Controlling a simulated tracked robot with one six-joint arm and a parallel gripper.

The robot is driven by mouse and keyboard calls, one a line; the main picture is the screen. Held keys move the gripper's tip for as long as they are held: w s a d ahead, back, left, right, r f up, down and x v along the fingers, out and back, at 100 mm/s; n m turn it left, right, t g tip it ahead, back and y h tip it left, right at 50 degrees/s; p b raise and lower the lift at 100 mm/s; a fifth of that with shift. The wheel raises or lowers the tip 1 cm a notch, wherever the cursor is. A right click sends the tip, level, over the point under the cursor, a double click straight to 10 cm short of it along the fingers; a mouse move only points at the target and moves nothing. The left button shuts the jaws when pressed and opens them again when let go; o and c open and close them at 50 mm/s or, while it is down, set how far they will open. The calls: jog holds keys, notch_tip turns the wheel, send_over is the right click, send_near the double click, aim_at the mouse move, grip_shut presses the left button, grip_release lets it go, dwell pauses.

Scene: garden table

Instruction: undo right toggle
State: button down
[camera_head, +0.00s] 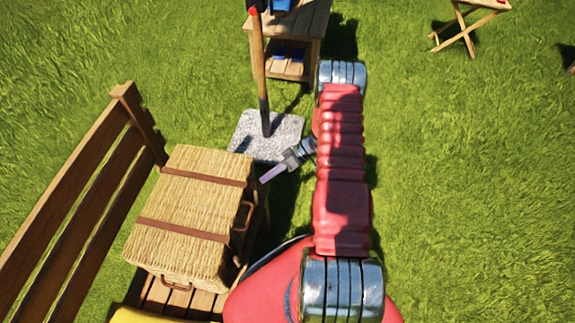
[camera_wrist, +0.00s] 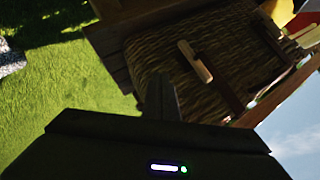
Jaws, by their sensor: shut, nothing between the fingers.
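A closed wicker hamper (camera_head: 176,205) sits on the wooden bench, with two brown straps (camera_head: 207,178) across its lid. In the wrist view the hamper's woven side (camera_wrist: 150,50) fills the upper middle. A pale wooden toggle (camera_wrist: 195,61) lies there at a dark strap (camera_wrist: 226,92). I cannot tell for sure whether it is the right toggle. My gripper (camera_head: 270,174) is shut and empty, just off the hamper's far right corner in the head view. In the wrist view its fingers (camera_wrist: 161,95) stand dark before the woven side, left of and below the toggle, apparently apart from it.
The slatted bench back (camera_head: 70,190) rises left of the hamper. A post (camera_head: 261,75) stands on a stone slab (camera_head: 268,135) just beyond my gripper. A wooden side table (camera_head: 300,25) stands farther back. Open grass (camera_head: 470,190) lies to the right.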

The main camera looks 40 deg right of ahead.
jog(key=d, duration=1)
jog(key=shift+s, duration=0.25)
